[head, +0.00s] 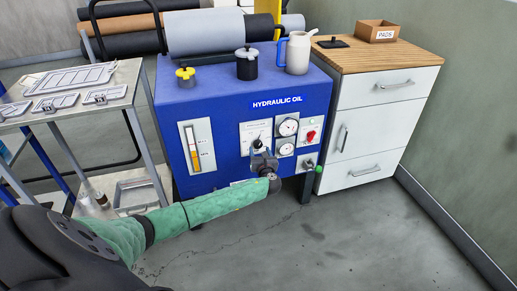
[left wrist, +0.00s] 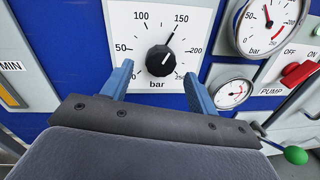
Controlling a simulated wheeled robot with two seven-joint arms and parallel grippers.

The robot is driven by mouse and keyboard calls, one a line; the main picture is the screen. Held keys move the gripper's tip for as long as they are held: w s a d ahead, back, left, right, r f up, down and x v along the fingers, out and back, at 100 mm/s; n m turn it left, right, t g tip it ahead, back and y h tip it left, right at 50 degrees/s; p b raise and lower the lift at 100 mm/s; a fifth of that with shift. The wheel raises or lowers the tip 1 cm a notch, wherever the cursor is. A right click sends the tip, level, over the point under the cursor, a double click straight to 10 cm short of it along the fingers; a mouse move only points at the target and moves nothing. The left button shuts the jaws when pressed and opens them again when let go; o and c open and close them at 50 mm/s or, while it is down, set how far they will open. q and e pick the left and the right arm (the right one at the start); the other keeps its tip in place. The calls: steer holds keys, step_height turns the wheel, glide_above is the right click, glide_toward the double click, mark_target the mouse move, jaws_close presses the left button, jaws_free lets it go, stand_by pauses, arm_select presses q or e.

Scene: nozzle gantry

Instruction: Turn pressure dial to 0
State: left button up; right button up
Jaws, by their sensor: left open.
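The pressure dial (left wrist: 161,60) is a black knob with a pointer on a white plate marked in bar, from about 0 to 250. Its pointer leans up and right, close to the 150 mark. In the head view the dial plate (head: 254,131) is on the front of the blue hydraulic oil tank (head: 220,112). My left gripper (left wrist: 158,80) is open, its two blue fingers on either side of the knob's lower part in the picture. I cannot tell whether they touch it. In the head view my left gripper (head: 262,160) hides the plate's lower part. My right gripper is out of view.
Two round gauges (left wrist: 268,22) (left wrist: 234,92) and a red pump switch (left wrist: 297,72) are right of the dial. A green-knobbed lever (head: 318,169) is lower right. A level gauge (head: 198,147) is left. A drawer cabinet (head: 372,120) stands right, a metal cart (head: 120,90) left.

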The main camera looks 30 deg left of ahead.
mark_target(258, 146)
arm_select(q)
steer(key=shift+x, duration=1.6)
steer(key=c, duration=1)
steer(key=shift+n, duration=0.3)
